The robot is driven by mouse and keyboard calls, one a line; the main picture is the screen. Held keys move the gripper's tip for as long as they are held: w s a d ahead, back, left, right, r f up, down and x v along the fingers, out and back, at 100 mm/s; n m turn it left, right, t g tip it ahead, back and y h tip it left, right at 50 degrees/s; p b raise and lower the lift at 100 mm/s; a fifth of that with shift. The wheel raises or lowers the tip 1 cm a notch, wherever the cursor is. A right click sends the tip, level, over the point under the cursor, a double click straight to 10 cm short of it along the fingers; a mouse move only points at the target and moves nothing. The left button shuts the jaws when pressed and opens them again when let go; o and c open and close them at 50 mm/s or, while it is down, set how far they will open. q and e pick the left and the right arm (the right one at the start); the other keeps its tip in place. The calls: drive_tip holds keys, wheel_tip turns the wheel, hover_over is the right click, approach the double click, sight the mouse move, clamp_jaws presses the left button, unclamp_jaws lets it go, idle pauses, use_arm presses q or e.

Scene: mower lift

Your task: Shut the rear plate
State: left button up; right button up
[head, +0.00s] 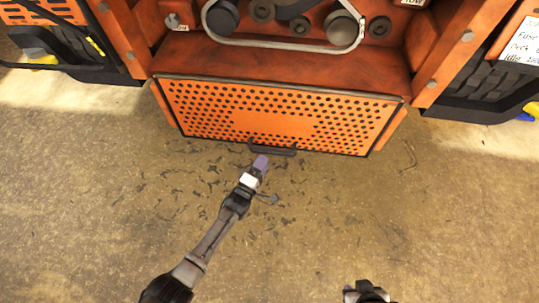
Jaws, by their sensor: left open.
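The rear plate (262,118) is an orange perforated panel. It is swung open, below the exposed belt and pulleys of the orange machine. A dark bar handle (286,152) sits at the middle of its near edge. My left gripper (261,163) is open at the left part of the handle and hides a little of it. I cannot tell whether it touches the handle. At the bottom edge, a dark end part of my right arm, with the right gripper (366,291), shows only partly. Its jaws cannot be made out.
A pale belt (285,45) runs around the pulleys in the open bay. Dark parts with black tyres or guards (483,98) stand at both sides, and a white note hangs at the right. The concrete floor (400,220) in front is clear apart from dark clippings.

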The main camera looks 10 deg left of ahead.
sight(269, 153)
use_arm(q)
drive_tip(key=shift+b+x, duration=1.05)
drive_tip(key=shift+x, duration=1.4)
drive_tip(key=shift+c, duration=0.2)
clamp_jaws()
